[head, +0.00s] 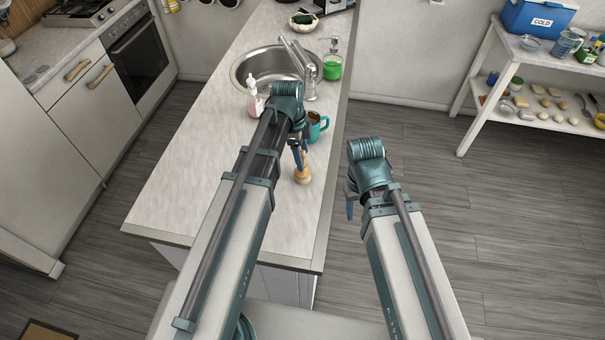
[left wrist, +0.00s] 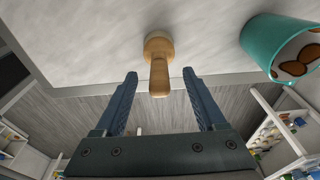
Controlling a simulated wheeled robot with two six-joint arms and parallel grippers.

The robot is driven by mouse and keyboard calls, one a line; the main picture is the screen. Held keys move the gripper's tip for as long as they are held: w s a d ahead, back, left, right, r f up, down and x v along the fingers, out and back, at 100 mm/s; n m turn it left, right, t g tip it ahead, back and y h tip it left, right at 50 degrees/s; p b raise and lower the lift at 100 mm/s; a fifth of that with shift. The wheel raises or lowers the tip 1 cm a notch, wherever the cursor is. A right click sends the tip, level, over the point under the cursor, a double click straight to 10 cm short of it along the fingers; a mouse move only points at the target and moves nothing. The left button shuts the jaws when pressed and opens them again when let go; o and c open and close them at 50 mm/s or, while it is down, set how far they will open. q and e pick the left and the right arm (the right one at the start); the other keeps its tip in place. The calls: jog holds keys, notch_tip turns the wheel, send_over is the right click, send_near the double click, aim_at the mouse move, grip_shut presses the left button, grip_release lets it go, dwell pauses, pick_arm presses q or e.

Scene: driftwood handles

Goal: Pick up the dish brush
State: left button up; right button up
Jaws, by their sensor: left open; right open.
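The dish brush (head: 302,176) has a light wooden body and stands on the counter, below my left gripper in the head view. In the left wrist view the brush (left wrist: 159,62) shows a round base and a handle pointing toward the camera. My left gripper (head: 299,150) is open, and in the left wrist view its fingers (left wrist: 160,74) lie one on each side of the handle's end, with gaps on both sides. My right gripper (head: 350,206) is open and empty, off the counter's right edge, partly hidden by its arm.
A pink-white bottle (head: 254,102), sink (head: 240,75), faucet (head: 311,88) and green soap bottle (head: 332,68) are farther back. The front counter is clear.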

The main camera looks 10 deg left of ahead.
aim_at(305, 171)
pick_arm(q)
jog(key=f+b, duration=0.5)
jog(key=shift+d+f, duration=0.1)
jog(key=shift+d, duration=0.25)
jog(key=shift+c, duration=0.3)
grip_shut()
